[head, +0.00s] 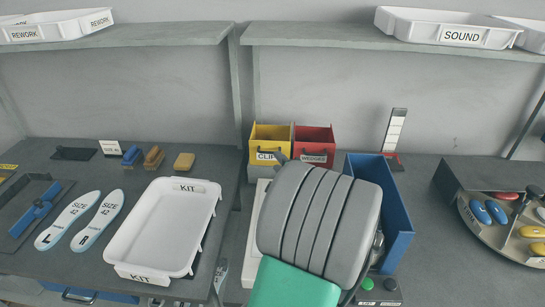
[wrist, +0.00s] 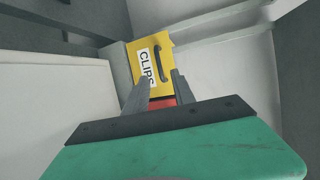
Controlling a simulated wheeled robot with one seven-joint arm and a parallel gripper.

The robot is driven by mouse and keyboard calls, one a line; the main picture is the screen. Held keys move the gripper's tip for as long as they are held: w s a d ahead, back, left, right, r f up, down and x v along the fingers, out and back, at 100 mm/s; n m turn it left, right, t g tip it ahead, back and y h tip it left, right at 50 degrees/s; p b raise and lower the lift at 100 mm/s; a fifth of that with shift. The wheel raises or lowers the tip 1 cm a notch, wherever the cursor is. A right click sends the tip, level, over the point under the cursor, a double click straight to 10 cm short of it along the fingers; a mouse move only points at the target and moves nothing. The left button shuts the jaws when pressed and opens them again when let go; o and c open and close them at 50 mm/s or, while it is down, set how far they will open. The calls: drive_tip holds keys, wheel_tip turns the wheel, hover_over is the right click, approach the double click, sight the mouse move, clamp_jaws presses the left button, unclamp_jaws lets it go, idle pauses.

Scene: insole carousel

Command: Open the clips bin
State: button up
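The yellow clips bin (head: 262,133) stands at the back of the bench, beside the red wedges bin (head: 322,135). In the wrist view, the yellow front (wrist: 178,43) of the clips bin carries a white CLIPS label (wrist: 145,67) and a dark bar handle (wrist: 160,63). My gripper (wrist: 158,77) is open, its two grey fingers spread in front of the lower part of the yellow front. Nothing shows between the fingers except the bins behind. I cannot tell whether a finger touches the bin. In the head view my arm hides most of my gripper.
A blue container (head: 397,215) stands right of my arm. A white KIT tray (head: 150,225) and two insoles (head: 68,220) lie on the left bench. A round carousel (head: 500,225) is at right. A shelf (head: 340,36) runs above the bins. Bench right of the blue container is partly clear.

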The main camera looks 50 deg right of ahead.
sight(271, 144)
drive_tip(key=x, duration=0.6)
drive_tip(key=shift+p, duration=0.3)
drive_tip(key=shift+w, duration=0.1)
drive_tip(key=shift+c, duration=0.4)
clamp_jaws()
idle(0.5)
